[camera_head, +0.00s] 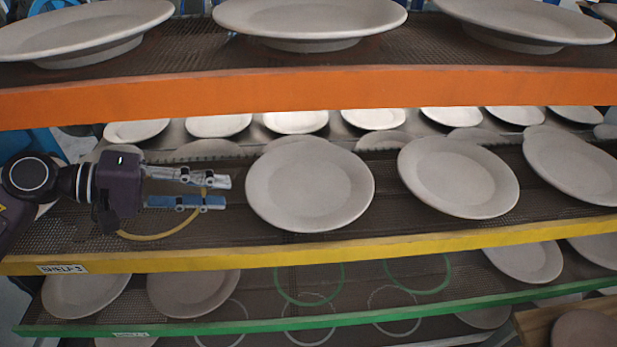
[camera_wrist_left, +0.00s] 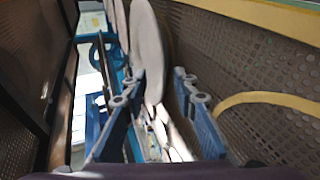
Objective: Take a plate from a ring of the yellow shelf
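The yellow-edged shelf (camera_head: 400,240) holds a row of pale grey plates. The closest plate (camera_head: 310,185) to my gripper is just right of it, with another plate (camera_head: 458,177) and a third (camera_head: 575,165) farther right. My left gripper (camera_head: 226,191) is open and empty over the shelf's left part, its fingers pointing right at the nearest plate with a small gap. In the left wrist view a plate (camera_wrist_left: 148,45) appears edge-on ahead, between the open fingers (camera_wrist_left: 158,94). A yellow ring (camera_head: 165,236) on the shelf is partly hidden by the gripper. My right gripper is out of view.
The orange-edged shelf (camera_head: 300,90) with large plates hangs above, limiting height. The green-edged shelf (camera_head: 260,326) below has plates and several empty painted rings. A farther row of plates (camera_head: 295,121) stands behind. A brown block (camera_head: 570,318) is at the lower right.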

